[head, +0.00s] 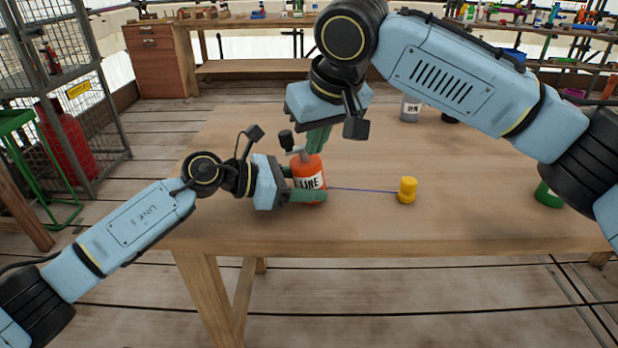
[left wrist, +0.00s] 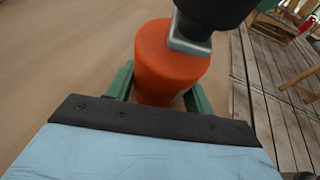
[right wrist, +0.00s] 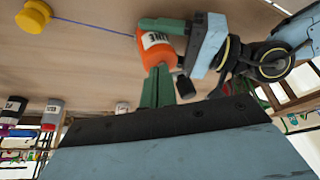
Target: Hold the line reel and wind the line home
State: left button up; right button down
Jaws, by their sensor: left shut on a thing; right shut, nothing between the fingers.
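The line reel (head: 309,183) is an orange bottle-shaped body with a white "LINE" label, upright near the table's front left. My left gripper (head: 306,188) is shut around it from the left; the reel also shows in the left wrist view (left wrist: 160,60). A grey crank with a black knob (head: 287,140) sits on top, the knob toward the left. A blue line (head: 360,190) runs taut from the reel to a yellow spool-shaped piece (head: 407,191). My right gripper (head: 317,146) is shut and empty, fingers down just above the reel top, beside the crank; contact cannot be told.
The wooden table (head: 470,210) is clear around the yellow piece. A grey labelled can (head: 410,108) stands at the back, and a green object (head: 548,195) sits at right, partly behind my right arm. A wire cage (head: 60,80) stands left of the table.

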aim_at(299, 147)
jog(key=shift+w+a, duration=0.1)
jog(key=shift+w+a, duration=0.45)
jog(key=shift+w, duration=0.15)
jog(key=shift+w+a, duration=0.2)
jog(key=shift+a, duration=0.25)
dwell(0.5)
jog(key=shift+w+a, duration=0.1)
jog(key=shift+a, duration=0.05)
jog(key=shift+s, duration=0.3)
notch_tip(299, 147, up, 7)
dwell(0.8)
jog(key=c, duration=2.1)
grip_release()
jog(key=shift+c, duration=0.2)
